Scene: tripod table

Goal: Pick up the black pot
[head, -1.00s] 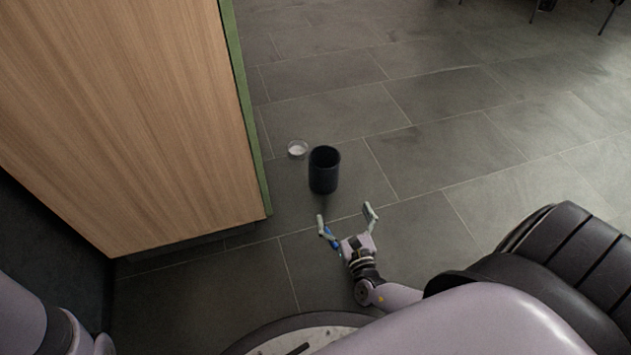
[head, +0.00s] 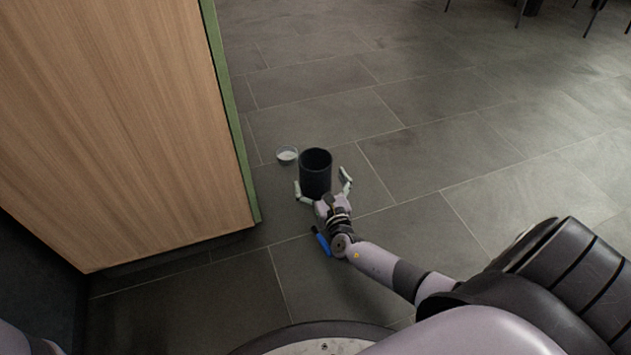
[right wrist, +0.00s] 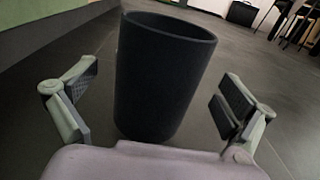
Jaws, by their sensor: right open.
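The black pot (head: 316,172) stands upright on the grey tiled floor, in the middle of the head view. In the right wrist view the black pot (right wrist: 160,78) fills the space between the fingers. My right gripper (head: 323,184) is open, with one finger on either side of the pot. In the right wrist view my right gripper (right wrist: 155,103) shows a gap between each finger pad and the pot wall. The pot's base is partly hidden by the palm. My left gripper is not in view.
A small clear bowl (head: 287,155) with something white sits on the floor just left of the pot. A blue object (head: 322,243) with a dark end lies by my right wrist. A wooden cabinet (head: 120,120) with a green edge stands at left. Floor to the right is clear.

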